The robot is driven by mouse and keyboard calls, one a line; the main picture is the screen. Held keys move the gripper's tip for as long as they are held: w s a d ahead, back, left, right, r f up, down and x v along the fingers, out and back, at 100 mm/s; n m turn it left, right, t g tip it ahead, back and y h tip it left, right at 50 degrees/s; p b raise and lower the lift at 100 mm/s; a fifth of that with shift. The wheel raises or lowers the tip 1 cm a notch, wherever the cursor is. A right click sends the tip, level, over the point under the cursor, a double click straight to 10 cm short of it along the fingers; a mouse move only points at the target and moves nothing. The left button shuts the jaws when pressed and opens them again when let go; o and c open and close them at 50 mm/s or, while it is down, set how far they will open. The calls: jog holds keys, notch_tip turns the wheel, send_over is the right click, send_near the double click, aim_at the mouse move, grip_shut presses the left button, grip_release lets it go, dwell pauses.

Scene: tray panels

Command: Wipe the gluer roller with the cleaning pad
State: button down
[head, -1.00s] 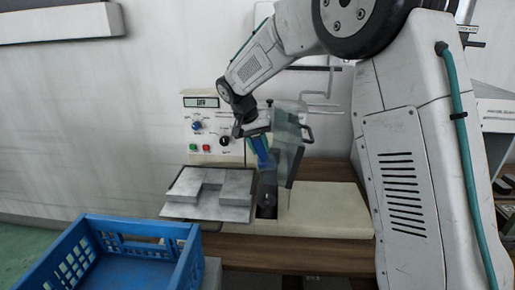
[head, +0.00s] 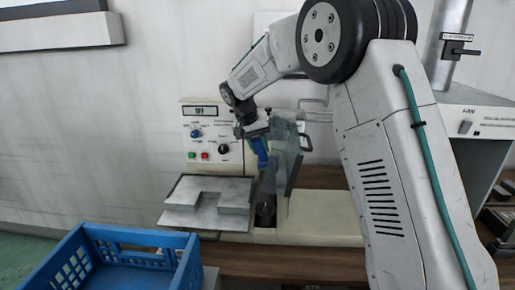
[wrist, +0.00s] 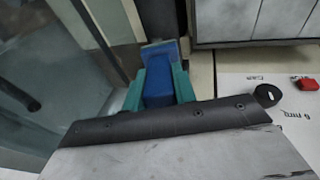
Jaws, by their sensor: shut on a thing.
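My gripper (head: 258,138) is shut on a blue cleaning pad (head: 261,154). In the wrist view my gripper's teal fingers (wrist: 158,92) clasp the blue pad (wrist: 157,86), whose far end has a grey-blue face. The gluer's cream control panel (head: 211,137) has knobs and red and green buttons. A clear guard (head: 287,160) stands upright just right of the pad; it fills the left of the wrist view (wrist: 60,75). A dark slot with a grey rounded part (head: 265,210), perhaps the roller, lies below the pad. I cannot tell whether the pad touches the roller.
A metal tray (head: 180,217) with grey panels (head: 206,193) on it sits left of the slot. A blue crate (head: 135,238) stands at the front left. A fan unit (head: 478,112) is at the right. The bench has bare wood (head: 290,262) in front.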

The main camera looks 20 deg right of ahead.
jog(key=shift+s+a+f, duration=0.1)
jog(key=shift+s+a, duration=0.2)
jog(key=shift+s, duration=0.45)
jog(key=shift+s+a+f, duration=0.1)
jog(key=shift+s+a, duration=0.2)
jog(key=shift+s, duration=0.45)
jog(key=s+a, duration=0.3)
jog(key=s, duration=0.5)
jog(key=shift+s+a, duration=0.3)
jog(key=shift+s, duration=0.05)
jog(key=shift+r, duration=0.15)
jog(key=shift+r, duration=2.95)
notch_tip(320, 180, up, 3)
